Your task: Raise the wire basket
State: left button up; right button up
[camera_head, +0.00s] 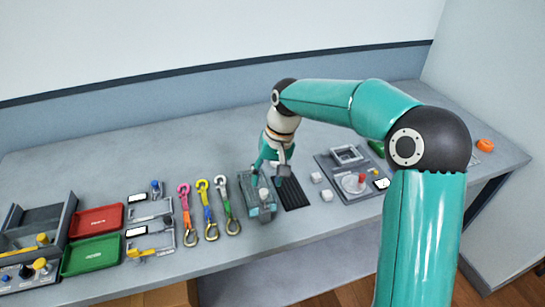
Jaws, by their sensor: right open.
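I cannot make out a wire basket for certain in the head view. My right gripper (271,172) is open and points down over the middle of the table. Just below it are a grey-green block-like device (262,205) and a black slatted panel (294,195). The gripper partly covers the back of both, and I cannot tell whether it touches either. Nothing shows between its fingers. My left gripper is out of view.
Left of the gripper lie several coloured straps with hooks (205,205), a red tray (96,221) and a green tray (91,256). The table's back strip (130,150) is clear.

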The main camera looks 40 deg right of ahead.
jog(key=v, duration=0.7)
jog(key=shift+r, duration=0.35)
